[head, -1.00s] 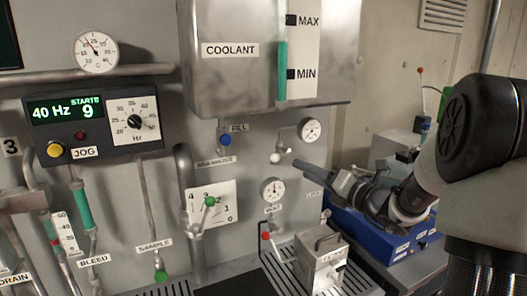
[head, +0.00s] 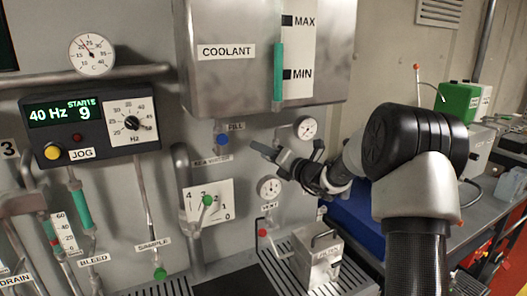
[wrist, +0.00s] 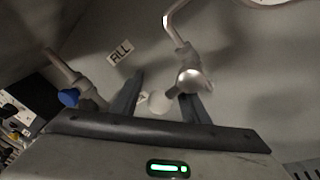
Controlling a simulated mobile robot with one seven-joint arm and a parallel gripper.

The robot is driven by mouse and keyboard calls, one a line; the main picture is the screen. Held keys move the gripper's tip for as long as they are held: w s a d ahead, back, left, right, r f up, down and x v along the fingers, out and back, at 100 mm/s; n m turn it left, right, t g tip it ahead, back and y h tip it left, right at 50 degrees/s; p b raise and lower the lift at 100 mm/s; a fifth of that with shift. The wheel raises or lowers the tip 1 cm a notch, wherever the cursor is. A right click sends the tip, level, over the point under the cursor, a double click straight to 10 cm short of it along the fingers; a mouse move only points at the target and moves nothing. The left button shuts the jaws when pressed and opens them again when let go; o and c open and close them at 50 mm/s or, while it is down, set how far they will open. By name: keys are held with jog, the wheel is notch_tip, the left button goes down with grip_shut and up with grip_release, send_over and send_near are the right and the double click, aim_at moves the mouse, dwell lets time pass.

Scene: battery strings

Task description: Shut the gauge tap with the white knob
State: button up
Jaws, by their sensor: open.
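The white knob (wrist: 160,102) of the gauge tap shows in the wrist view between my two fingers, with a grey wall behind it. In the head view my gripper covers it. The tap's bent pipe (wrist: 178,22) and metal body (wrist: 190,78) are beside and above the knob in the wrist view. The round gauge (head: 306,128) is just above my gripper in the head view. My gripper (head: 286,148) is open, with one finger on each side of the knob in the wrist view (wrist: 162,92). I cannot tell whether a finger touches it.
A blue-knobbed FILL tap (head: 222,140) is to the left; its knob shows in the wrist view (wrist: 68,97). The coolant tank (head: 230,60) hangs above. A lower gauge (head: 269,187) with a red-knobbed tap (head: 262,233) and a metal box (head: 318,260) are below.

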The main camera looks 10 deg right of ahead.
jog(key=shift+w, duration=0.1)
jog(key=c, duration=1)
jog(key=shift+b, duration=0.3)
jog(key=d+f+n+h+b, duration=0.1)
jog(key=n+b, duration=0.3)
jog(key=b, duration=0.1)
jog(key=w+d+f+n+h+b, duration=0.1)
jog(key=d+f+n+b, duration=0.1)
jog(key=n+b, duration=0.3)
jog(key=d+f+n+h+b, duration=0.1)
jog(key=n+h+b, duration=0.1)
jog(key=n+b, duration=0.2)
jog(key=shift+w+d+f+n+g+b, duration=0.15)
jog(key=shift+w+d+n+g+b, duration=0.2)
jog(key=shift+b, duration=1.35)
